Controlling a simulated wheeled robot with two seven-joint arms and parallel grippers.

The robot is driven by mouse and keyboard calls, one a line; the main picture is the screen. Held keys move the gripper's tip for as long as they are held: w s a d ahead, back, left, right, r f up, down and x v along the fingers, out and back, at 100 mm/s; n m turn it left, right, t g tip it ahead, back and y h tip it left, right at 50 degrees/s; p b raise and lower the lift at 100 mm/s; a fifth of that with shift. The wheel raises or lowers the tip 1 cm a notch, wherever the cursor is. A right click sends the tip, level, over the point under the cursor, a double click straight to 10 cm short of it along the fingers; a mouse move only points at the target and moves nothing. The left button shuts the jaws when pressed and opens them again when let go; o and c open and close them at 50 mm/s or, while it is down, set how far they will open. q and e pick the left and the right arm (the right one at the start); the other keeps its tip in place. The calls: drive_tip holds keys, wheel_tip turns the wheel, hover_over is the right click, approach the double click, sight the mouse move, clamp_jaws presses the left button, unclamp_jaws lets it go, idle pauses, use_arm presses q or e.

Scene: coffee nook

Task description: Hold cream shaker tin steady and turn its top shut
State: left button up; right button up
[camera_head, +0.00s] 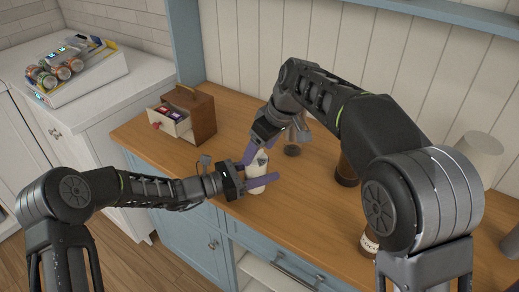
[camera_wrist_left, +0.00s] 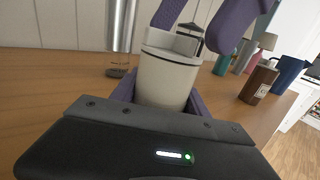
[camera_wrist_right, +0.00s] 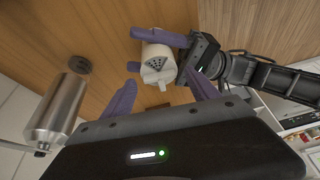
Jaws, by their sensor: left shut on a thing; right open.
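The cream shaker tin (camera_head: 257,184) stands upright on the wooden counter. My left gripper (camera_head: 262,176) is shut around its body, and in the left wrist view the tin (camera_wrist_left: 165,82) sits between its purple fingers. In the right wrist view the tin's top (camera_wrist_right: 155,64) shows dark holes in a triangular patch, and a small tab sticks out at its edge. My right gripper (camera_head: 261,146) is open just above the tin. Its fingers also show above the top in the left wrist view (camera_wrist_left: 203,22). The right fingers appear apart from the top.
A steel cylinder (camera_wrist_right: 57,108) is close by the tin. A wooden box (camera_head: 199,112) with an open drawer stands at the counter's left end. Brown bottles (camera_head: 346,172) stand to the right, partly behind my right arm.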

use_arm(q)
drive_tip(key=shift+f, duration=0.1)
use_arm(e)
drive_tip(key=shift+a+f, duration=0.1)
drive_tip(key=shift+f, duration=0.15)
drive_tip(key=shift+c, duration=0.6)
drive_tip(key=c, duration=1.3)
drive_tip(key=shift+o, duration=0.2)
